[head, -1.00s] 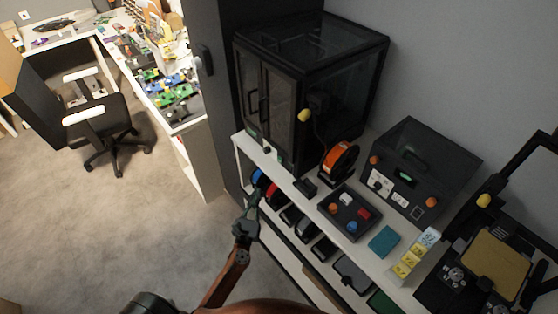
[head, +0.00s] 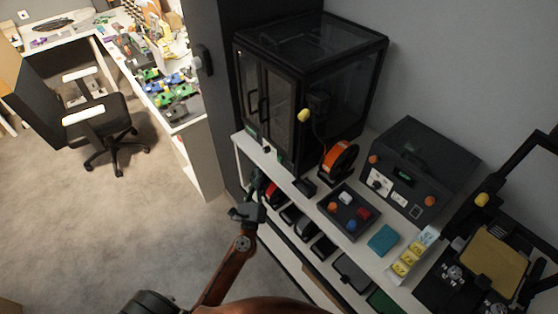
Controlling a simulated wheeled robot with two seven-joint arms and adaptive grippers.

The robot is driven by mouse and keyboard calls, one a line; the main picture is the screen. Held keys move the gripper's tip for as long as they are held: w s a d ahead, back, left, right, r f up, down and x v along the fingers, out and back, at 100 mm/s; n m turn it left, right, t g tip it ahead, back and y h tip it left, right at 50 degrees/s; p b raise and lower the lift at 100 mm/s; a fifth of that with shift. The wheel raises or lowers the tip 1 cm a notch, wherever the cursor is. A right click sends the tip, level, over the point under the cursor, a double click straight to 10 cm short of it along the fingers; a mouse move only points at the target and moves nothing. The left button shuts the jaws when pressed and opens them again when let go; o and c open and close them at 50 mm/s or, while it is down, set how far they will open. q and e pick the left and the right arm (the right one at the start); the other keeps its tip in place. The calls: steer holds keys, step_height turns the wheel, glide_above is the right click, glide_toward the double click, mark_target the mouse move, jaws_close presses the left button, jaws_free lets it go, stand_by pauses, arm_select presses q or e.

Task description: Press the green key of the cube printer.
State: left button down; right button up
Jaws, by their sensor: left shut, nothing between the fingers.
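The cube printer (head: 305,95) is the black enclosed box with clear panels at the back left of the white shelf top. A small greenish patch (head: 252,132) shows low on its front edge, beside a small white part (head: 266,147). I cannot tell for certain whether that patch is the green key. My left gripper (head: 258,190) is shut and empty. It is in front of the shelf, below the printer's front edge in the picture and apart from the printer. It partly covers the spools on the shelf below. My right gripper is out of view.
An orange spool (head: 339,161), a dark tray of coloured knobs (head: 349,211), a dark-lidded machine (head: 415,170), a teal block (head: 383,241) and another printer (head: 490,265) crowd the shelf top. Open carpet (head: 120,215) lies left. A chair (head: 95,120) stands farther back.

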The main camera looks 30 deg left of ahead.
mark_target(280, 159)
arm_select(q)
steer(key=shift+w+d, duration=0.4)
steer(key=shift+w, duration=0.6)
steer(key=shift+w+d, duration=0.45)
steer(key=shift+w, duration=0.6)
steer(key=shift+w+d, duration=0.4)
steer(key=shift+w, duration=0.6)
steer(key=shift+w, duration=0.15)
steer(key=shift+w+d, duration=0.15)
steer(key=shift+w, duration=0.1)
